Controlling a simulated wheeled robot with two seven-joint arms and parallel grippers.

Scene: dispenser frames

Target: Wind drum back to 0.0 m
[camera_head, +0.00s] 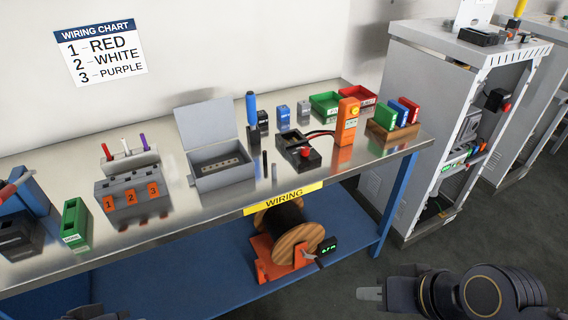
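The drum (284,218) is a wooden-flanged reel wound with dark cable. It sits in an orange stand (265,262) on the blue lower shelf, under the bench's front edge. A small black counter (327,246) with green digits is at its right side; the digits are too small to read surely. A small grey part, perhaps a crank, shows by the near flange. My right gripper (370,293) is to the right of and nearer than the drum, apart from it; its finger opening is unclear. Only a dark piece of my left gripper (97,313) shows at the bottom left edge.
The metal bench (225,222) overhangs the drum, with a yellow WIRING label (284,198) on its edge. A blue leg (397,200) stands right of the drum. A grey cabinet (415,105) is at the right. The floor (400,262) between drum and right gripper is clear.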

